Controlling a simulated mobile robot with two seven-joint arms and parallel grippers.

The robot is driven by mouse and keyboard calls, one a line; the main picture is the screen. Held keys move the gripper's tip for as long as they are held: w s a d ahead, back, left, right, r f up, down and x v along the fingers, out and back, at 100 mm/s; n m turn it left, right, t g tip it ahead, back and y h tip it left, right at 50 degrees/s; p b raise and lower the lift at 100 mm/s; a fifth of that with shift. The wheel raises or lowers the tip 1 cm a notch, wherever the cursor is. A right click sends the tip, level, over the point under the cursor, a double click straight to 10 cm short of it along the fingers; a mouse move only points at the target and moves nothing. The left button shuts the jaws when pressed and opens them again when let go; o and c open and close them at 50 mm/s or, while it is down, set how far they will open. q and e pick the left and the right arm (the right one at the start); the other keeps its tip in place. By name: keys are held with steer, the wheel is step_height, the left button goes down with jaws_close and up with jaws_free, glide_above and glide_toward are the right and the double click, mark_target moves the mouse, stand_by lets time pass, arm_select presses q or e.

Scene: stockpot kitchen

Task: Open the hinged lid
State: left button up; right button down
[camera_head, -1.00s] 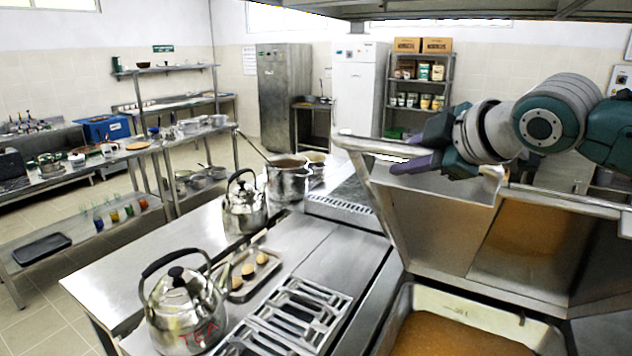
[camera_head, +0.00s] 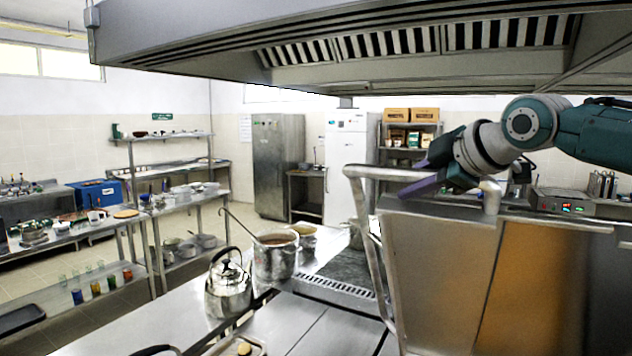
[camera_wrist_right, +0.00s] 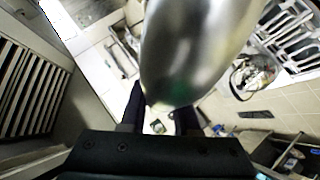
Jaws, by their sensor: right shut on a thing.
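The hinged lid (camera_head: 440,270) of the big steel pan stands raised at the right of the head view, its brownish inner face towards me. A thick metal bar handle (camera_head: 372,173) runs along its top edge. My right gripper (camera_head: 425,182) is shut on this handle, with its dark purple fingers over the bar. In the right wrist view the shiny handle (camera_wrist_right: 195,50) passes between the two dark fingers (camera_wrist_right: 160,115). The pan under the lid is below the head view. My left gripper is not in view.
A steel extractor hood (camera_head: 350,45) hangs above and ahead of the lid. A large stockpot (camera_head: 275,260) and a kettle (camera_head: 228,290) stand on the counter left of the lid. A small device with lit displays (camera_head: 563,203) is behind the lid.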

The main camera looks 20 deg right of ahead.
steer(key=shift+f, duration=0.1)
steer(key=c, duration=0.6)
jaws_free()
steer(key=shift+c, duration=0.2)
steer(key=shift+s, duration=0.1)
steer(key=shift+s+r+b, duration=0.2)
steer(key=shift+s+b, duration=0.2)
steer(key=shift+s, duration=0.1)
steer(key=b+v, duration=0.4)
steer(key=v, duration=0.5)
steer(key=shift+w+r+b, duration=0.1)
steer(key=shift+b, duration=0.3)
